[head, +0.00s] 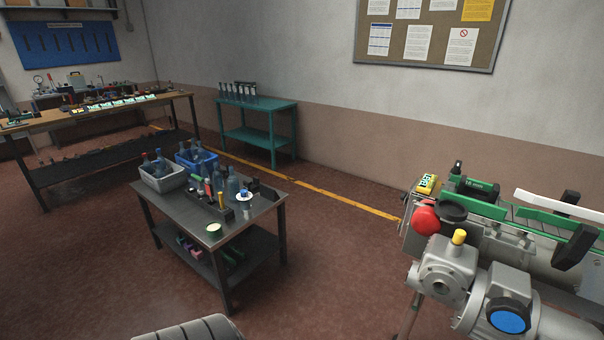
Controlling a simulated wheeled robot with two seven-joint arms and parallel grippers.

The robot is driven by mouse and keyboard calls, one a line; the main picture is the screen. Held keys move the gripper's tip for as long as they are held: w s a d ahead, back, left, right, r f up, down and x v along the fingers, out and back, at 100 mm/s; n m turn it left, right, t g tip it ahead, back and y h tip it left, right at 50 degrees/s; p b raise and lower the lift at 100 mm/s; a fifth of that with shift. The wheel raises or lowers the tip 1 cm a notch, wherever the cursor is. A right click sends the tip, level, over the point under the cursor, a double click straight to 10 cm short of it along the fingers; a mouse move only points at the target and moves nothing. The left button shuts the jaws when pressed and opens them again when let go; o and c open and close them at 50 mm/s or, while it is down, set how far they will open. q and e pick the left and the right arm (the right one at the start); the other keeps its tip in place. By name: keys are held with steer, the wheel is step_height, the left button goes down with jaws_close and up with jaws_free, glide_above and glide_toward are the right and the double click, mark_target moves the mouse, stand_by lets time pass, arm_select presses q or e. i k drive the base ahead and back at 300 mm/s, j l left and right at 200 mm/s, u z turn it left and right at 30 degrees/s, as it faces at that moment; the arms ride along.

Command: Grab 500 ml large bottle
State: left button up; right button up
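Several clear bluish bottles stand on and in containers on a dark metal table (180,211) in the middle of the view. A grey crate (163,181) and a blue crate (196,160) at its back hold bottles. A taller clear bottle (232,184) stands near the table's middle right, by a dark tray with tools. The bottles are too small to read a volume on. Neither gripper shows in the head view.
A machine with a conveyor (540,217) stands at the right. A wooden workbench (100,108) is at the back left. A teal table (257,104) with small bottles is by the wall. Open red floor (340,250) lies between the dark table and the machine.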

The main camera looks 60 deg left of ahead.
mark_target(233, 181)
steer(key=u, duration=2.35)
steer(key=i+l, duration=0.3)
steer(key=i, duration=0.2)
steer(key=i+l, duration=0.35)
steer(key=i, duration=0.2)
steer(key=i+l, duration=0.3)
steer(key=i, duration=0.2)
steer(key=i+l, duration=0.3)
steer(key=i, duration=0.2)
